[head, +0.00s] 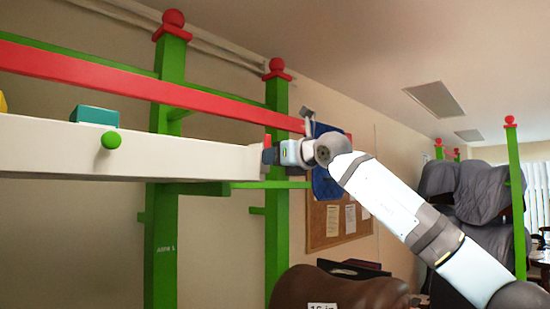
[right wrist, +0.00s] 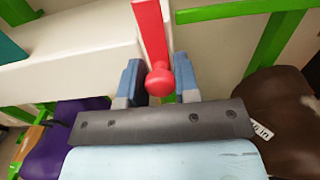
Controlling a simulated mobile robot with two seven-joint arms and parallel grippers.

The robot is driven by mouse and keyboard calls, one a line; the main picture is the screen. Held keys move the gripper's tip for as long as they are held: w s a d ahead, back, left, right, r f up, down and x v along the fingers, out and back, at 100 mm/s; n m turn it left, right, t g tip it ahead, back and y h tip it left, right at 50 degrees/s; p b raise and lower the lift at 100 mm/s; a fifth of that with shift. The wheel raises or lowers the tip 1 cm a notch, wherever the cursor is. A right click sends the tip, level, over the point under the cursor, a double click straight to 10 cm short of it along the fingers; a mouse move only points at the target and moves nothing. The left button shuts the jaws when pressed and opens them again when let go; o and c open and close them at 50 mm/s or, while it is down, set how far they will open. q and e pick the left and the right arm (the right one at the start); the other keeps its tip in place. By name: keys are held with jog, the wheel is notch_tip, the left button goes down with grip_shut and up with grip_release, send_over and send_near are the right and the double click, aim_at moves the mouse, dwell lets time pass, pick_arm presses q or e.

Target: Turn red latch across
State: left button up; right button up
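The red latch is a short red bar with a round knob at the right end of the white beam (head: 200,155). In the head view a bit of the red latch (head: 267,141) shows beside my right gripper (head: 277,154). In the right wrist view the red latch (right wrist: 154,40) runs from the top edge down to its knob. The knob sits between the blue-grey fingers of my right gripper (right wrist: 160,82) and fills the gap, apparently touching both. The fingers hide part of the latch in the head view. My left gripper is not in view.
A green peg (head: 111,140) sticks out of the beam and a teal block (head: 95,115) lies on it. A long red rail (head: 130,82) crosses green posts (head: 163,245). A brown saddle (head: 335,290) is below. A purple saddle (right wrist: 85,130) shows in the right wrist view.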

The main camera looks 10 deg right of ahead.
dwell(0.3)
jog(key=n+b, duration=0.1)
jog(key=n, duration=1.6)
jog(key=shift+a+n+p, duration=0.1)
jog(key=shift+n+p, duration=0.25)
jog(key=shift+n, duration=0.05)
dwell(0.4)
jog(key=o, duration=0.9)
jog(key=shift+f, duration=0.1)
jog(key=shift+s, duration=0.15)
